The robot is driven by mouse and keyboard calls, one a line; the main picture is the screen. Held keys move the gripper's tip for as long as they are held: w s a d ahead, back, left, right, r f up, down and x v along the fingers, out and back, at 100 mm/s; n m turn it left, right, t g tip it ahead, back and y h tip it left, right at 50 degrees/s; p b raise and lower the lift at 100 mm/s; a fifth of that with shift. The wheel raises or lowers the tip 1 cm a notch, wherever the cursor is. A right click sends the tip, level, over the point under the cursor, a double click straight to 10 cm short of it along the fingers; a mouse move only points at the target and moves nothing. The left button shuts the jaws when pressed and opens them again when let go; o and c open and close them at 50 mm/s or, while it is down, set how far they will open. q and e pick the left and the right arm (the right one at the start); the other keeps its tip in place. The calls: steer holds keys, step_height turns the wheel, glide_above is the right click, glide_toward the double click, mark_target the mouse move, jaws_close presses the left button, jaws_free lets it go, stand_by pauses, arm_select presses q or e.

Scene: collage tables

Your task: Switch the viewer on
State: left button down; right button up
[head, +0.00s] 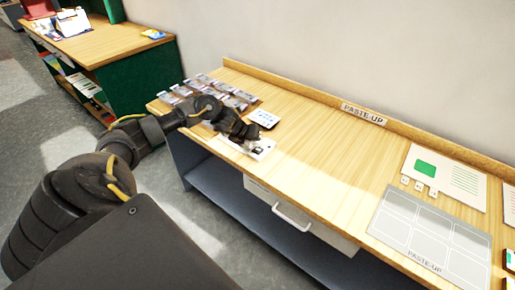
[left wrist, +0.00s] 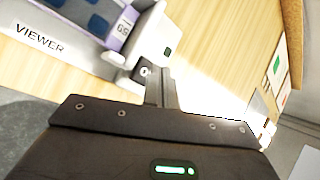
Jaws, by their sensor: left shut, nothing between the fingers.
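The viewer shows in the left wrist view as a pale grey-white body (left wrist: 150,42) beside a front strip lettered "VIEWER" (left wrist: 38,38). A small dark part, perhaps a switch, sits on the pale body near its right end. In the head view the pale piece (head: 262,150) lies at the table's front edge, partly hidden by my left gripper. My left gripper (head: 250,134) is shut and empty, right over this piece. Its fingertips (left wrist: 152,70) overlap the near edge of the pale body in the wrist view; I cannot tell whether they touch. My right gripper is not in view.
Several picture cards (head: 210,92) lie in rows at the table's left end, with a white card (head: 264,118) beside them. A grey "PASTE-UP" board (head: 430,235) and a printed sheet (head: 446,176) lie at the right. The wooden tabletop (head: 330,160) between is clear.

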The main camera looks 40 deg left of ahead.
mark_target(257, 150)
arm_select(q)
steer(key=shift+f, duration=0.15)
steer(key=shift+f+b, duration=0.3)
steer(key=shift+b, duration=0.1)
steer(key=shift+f, duration=0.25)
stand_by(0.5)
steer(key=shift+r, duration=0.1)
steer(key=shift+r+p, duration=0.3)
steer(key=shift+r, duration=0.3)
step_height(257, 150, up, 6)
steer(key=p, duration=0.4)
steer(key=shift+p, duration=0.35)
steer(key=shift+d, duration=0.1)
